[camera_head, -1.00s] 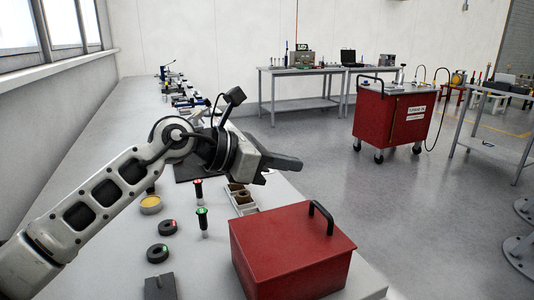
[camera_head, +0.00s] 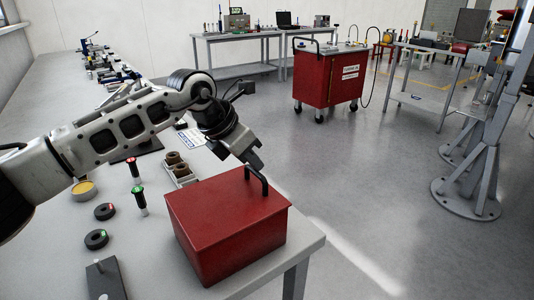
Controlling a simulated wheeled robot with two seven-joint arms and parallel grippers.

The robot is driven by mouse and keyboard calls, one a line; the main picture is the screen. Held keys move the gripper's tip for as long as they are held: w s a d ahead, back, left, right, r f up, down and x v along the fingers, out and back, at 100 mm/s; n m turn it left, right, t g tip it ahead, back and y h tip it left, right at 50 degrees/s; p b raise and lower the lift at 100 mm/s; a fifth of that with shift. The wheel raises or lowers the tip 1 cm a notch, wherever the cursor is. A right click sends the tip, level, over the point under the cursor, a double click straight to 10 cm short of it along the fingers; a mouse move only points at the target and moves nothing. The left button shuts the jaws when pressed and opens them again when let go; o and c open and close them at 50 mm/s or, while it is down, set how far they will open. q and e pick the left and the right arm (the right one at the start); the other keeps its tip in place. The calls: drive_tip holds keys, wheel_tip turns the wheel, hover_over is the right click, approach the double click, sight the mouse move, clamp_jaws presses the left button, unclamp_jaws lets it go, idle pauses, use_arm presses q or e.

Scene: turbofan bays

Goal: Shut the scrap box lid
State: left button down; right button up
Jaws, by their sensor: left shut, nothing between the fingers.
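The scrap box (camera_head: 232,249) is a red metal box near the front right corner of the workbench. Its flat red lid (camera_head: 222,206) lies down over the box, with no gap that I can see. A black handle (camera_head: 263,182) stands up at the lid's right far edge. My left gripper (camera_head: 258,166) is shut and empty, pointing down just above the handle; I cannot tell whether it touches it. My right gripper is not in view.
On the workbench (camera_head: 60,235), left of the box, are a green-topped plug (camera_head: 140,200), a red-topped plug (camera_head: 134,171), dark rings (camera_head: 96,239) and a yellow tin (camera_head: 83,189). A red cart (camera_head: 330,80) stands on the open floor beyond.

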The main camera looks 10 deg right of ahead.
use_arm(q)
drive_tip(key=shift+f, duration=0.25)
drive_tip(key=shift+s+f, duration=0.1)
drive_tip(key=shift+f, duration=0.05)
